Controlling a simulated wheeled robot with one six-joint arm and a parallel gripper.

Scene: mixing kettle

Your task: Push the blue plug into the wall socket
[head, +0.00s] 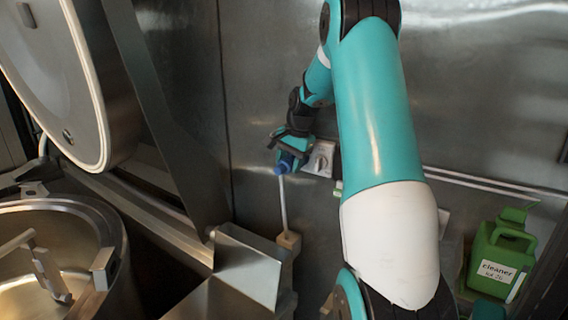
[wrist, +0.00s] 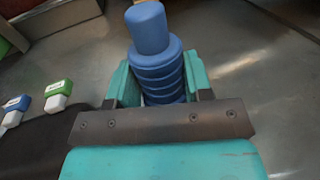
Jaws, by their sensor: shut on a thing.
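The blue plug (wrist: 160,68) is ribbed, with a smooth round end pointing away from my wrist. My gripper (wrist: 158,84) is shut on it, with a teal finger on each side. In the head view my gripper (head: 290,152) is small and far off, close to the metal wall, and a bit of the blue plug (head: 282,167) shows at its lower end. A pale grey wall box with a round dial (head: 322,158) is just right of the gripper; I cannot tell whether it is the socket. No socket opening is clearly visible, and the wrist view shows none.
A pale rod or cable (head: 284,205) runs down below the plug to a beige block (head: 289,242). The kettle (head: 112,235) and its raised lid (head: 100,90) are at left. A green cleaner jug (head: 497,258) stands at right. Green-topped (wrist: 58,95) and blue-topped (wrist: 14,112) pieces show in the wrist view.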

